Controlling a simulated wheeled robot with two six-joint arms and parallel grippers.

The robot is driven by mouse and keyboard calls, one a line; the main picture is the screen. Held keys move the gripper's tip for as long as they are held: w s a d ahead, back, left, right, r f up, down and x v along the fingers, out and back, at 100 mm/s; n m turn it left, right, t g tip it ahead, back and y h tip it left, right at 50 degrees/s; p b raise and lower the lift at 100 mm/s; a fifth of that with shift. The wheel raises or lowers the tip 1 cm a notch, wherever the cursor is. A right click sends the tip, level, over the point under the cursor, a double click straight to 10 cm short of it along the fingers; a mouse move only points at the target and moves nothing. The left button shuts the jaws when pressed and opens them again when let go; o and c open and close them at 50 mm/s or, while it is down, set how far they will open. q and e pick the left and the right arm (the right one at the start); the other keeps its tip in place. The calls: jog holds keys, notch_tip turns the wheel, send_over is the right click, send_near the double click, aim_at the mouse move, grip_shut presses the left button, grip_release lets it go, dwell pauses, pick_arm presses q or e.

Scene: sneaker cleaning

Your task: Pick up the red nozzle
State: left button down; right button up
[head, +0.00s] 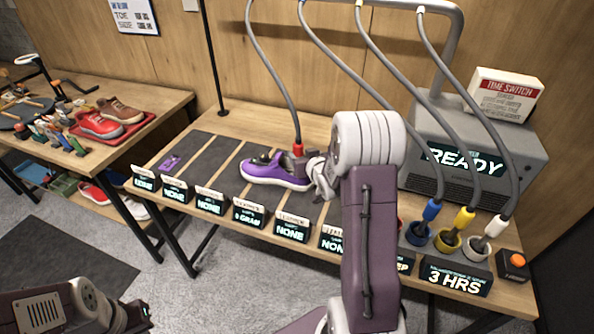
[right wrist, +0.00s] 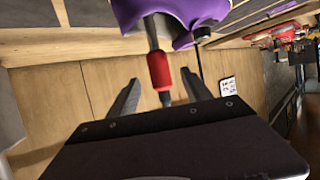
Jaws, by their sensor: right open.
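The red nozzle (head: 298,149) hangs at the end of a grey hose, just above the purple sneaker (head: 262,173) on the table. In the right wrist view the red nozzle (right wrist: 159,70) shows in front of the gap between the two dark fingers of my right gripper (right wrist: 162,88), and the sneaker (right wrist: 190,12) is at the top edge. My right gripper (head: 314,163) is open beside the nozzle, to its right in the head view; the arm partly hides it. I see no grip on the nozzle. My left gripper (head: 143,312) is low at left, its jaws unclear.
Blue (head: 432,209), yellow (head: 464,217) and white (head: 496,226) nozzles stand in cups at the table's right. A grey READY machine (head: 480,145) stands behind them. Several small signs line the front edge. A side table with shoes on a red tray (head: 145,128) is at left.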

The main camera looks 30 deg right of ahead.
aim_at(300, 153)
jog(key=shift+w+d+f, duration=0.2)
jog(key=shift+w, duration=0.1)
jog(key=p+x, duration=0.1)
jog(key=x, duration=0.4)
jog(key=shift+a+f, duration=0.15)
jog(key=shift+f, duration=0.05)
jog(key=shift+s+r, duration=0.1)
jog(key=shift+s, duration=0.1)
jog(key=c, duration=0.3)
grip_shut()
dwell(0.4)
